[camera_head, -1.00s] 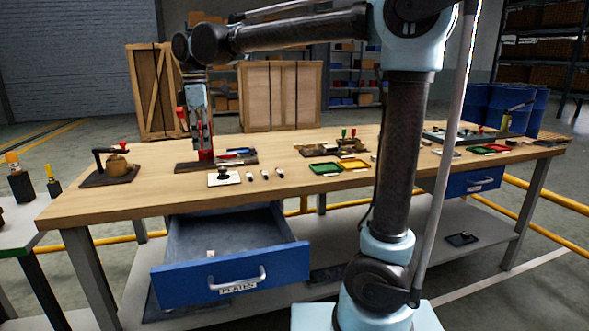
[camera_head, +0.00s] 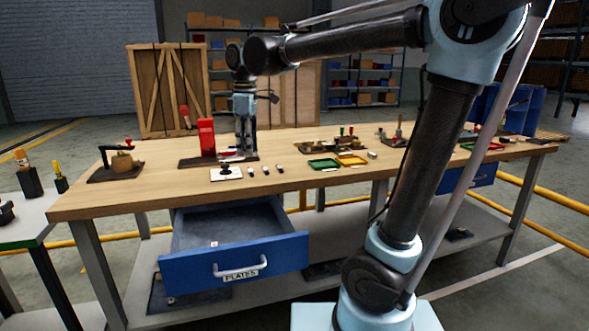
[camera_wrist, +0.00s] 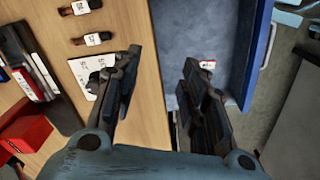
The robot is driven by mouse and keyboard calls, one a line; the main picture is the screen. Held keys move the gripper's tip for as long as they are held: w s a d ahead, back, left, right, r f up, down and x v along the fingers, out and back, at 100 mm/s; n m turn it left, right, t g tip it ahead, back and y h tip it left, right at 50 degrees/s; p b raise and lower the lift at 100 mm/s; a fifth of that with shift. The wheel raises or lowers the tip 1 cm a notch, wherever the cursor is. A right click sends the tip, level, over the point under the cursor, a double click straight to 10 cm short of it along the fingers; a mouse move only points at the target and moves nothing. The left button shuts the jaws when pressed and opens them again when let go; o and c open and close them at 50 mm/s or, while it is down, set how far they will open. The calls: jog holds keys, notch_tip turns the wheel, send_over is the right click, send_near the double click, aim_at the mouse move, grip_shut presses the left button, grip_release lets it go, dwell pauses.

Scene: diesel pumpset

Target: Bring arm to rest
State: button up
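My gripper (camera_wrist: 163,68) is open and empty in the wrist view, its two dark fingers spread apart. It points down over the bench's front edge and the open drawer. In the head view my arm reaches left across the wooden workbench (camera_head: 330,188), and the wrist hangs beside a red upright device (camera_head: 206,138); the fingertips are hard to make out there. The blue drawer labelled PLATES (camera_head: 190,270) stands pulled out under the bench. A small white and red piece (camera_head: 213,244) lies inside it.
A white plate with a dark knob (camera_head: 226,173) and several small labelled pieces lie near the front edge. Green (camera_head: 323,164) and yellow (camera_head: 351,160) trays stand further right. A clamp on a dark base (camera_head: 116,165) is at the left. Wooden crates stand behind.

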jog(key=s+d+f+m, duration=0.2)
jog(key=d+f+m, duration=0.25)
jog(key=d, duration=0.55)
jog(key=s+d+f+m, duration=0.1)
jog(key=d+f+m, duration=0.3)
jog(key=d, duration=0.6)
jog(key=s+d+f+m+t, duration=0.1)
jog(key=s+d+f+m, duration=0.3)
jog(key=f, duration=0.4)
jog(key=s+d+f+m+t, duration=0.1)
jog(key=s+d+f+m, duration=0.3)
jog(key=s+d+f, duration=0.3)
jog(key=shift+d+f, duration=0.7)
jog(key=shift+d, duration=0.4)
jog(key=shift+m, duration=0.25)
jog(key=shift+w+f, duration=0.2)
jog(key=shift+w, duration=0.2)
